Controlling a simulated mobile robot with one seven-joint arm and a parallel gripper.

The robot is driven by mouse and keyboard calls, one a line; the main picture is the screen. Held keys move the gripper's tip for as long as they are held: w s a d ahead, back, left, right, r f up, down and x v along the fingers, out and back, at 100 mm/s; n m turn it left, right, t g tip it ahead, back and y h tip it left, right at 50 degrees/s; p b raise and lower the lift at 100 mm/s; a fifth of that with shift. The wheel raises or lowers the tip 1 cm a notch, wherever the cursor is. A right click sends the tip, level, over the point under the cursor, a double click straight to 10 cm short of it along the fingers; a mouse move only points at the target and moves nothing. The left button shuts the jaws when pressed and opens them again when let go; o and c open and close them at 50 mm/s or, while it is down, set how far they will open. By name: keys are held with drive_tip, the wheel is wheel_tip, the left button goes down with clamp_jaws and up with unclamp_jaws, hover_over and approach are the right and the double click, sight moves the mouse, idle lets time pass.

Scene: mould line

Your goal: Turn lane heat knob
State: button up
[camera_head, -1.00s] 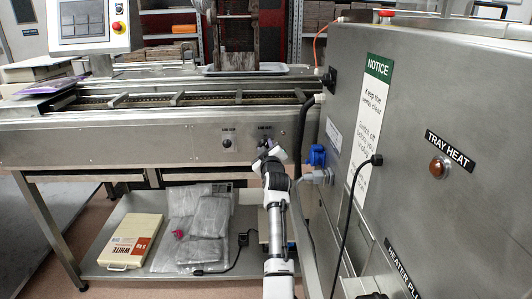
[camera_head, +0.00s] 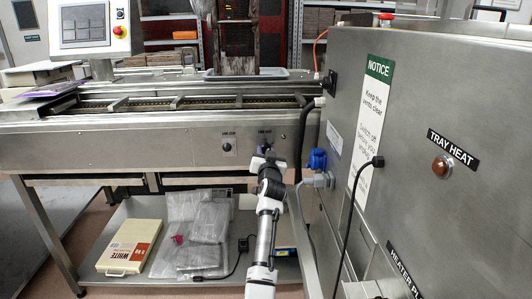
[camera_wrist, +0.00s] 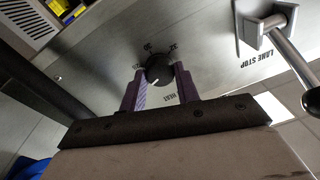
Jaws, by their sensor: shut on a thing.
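The lane heat knob (camera_wrist: 159,71), round and black with a white pointer line, sits on the steel front panel among printed marks. In the wrist view the pointer aims toward the lower left. My gripper (camera_wrist: 160,84) has its two purple fingers on either side of the knob and is shut on it. The label under the knob is partly hidden by the fingers; "HEAT" is readable. In the head view my gripper (camera_head: 267,155) is at the panel, and the knob is mostly hidden behind it.
A lane stop handle (camera_wrist: 265,25) sticks out beside the knob in the wrist view. The steel cabinet (camera_head: 440,90) with a tray heat lamp stands close on the right. A black cable (camera_head: 303,130) and blue plug (camera_head: 317,158) are near my arm. A lower shelf holds bags and a box.

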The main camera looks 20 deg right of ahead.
drive_tip(key=m+h+p, duration=0.1)
drive_tip(key=m+p, duration=0.1)
drive_tip(key=m, duration=0.4)
drive_tip(key=shift+a, duration=0.1)
drive_tip(key=shift+m+g+p, duration=0.3)
drive_tip(key=shift+m+p, duration=0.95)
drive_tip(key=shift+m, duration=0.95)
drive_tip(key=o, duration=1)
drive_tip(key=shift+c, duration=0.2)
drive_tip(key=b+v, duration=0.1)
drive_tip(key=v, duration=1.2)
drive_tip(key=shift+s+a+f, duration=0.2)
drive_tip(key=shift+s, duration=0.15)
